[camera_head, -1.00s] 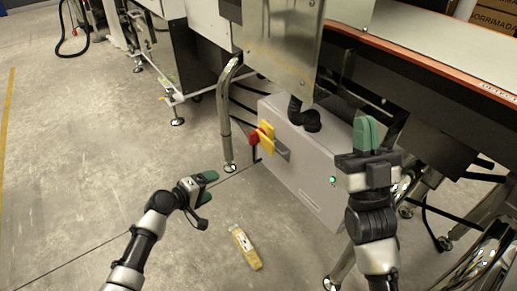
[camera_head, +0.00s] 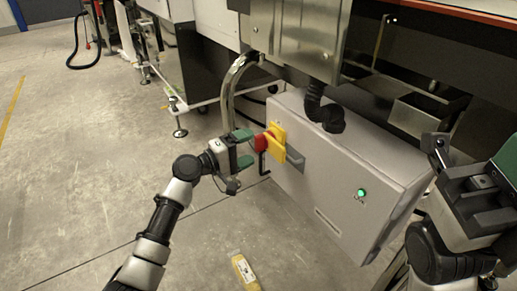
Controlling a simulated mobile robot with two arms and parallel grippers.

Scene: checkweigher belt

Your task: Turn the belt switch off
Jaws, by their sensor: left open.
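The belt switch has a red handle (camera_head: 262,142) in front of a yellow plate (camera_head: 276,146). It is on the front of a grey cabinet (camera_head: 318,180) under the machine. A black hook-shaped part hangs below the red handle. My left gripper (camera_head: 247,148) is open just left of the handle, its green-tipped fingers one above the other and pointing at it. I cannot tell whether they touch it. My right gripper (camera_head: 506,158) is at the right edge, partly cut off, away from the switch.
A green lamp (camera_head: 361,193) glows on the cabinet front. A bent metal leg (camera_head: 229,96) stands behind my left gripper. A black corrugated hose (camera_head: 318,108) enters the cabinet top. A yellow packet or bottle (camera_head: 245,272) lies on the floor.

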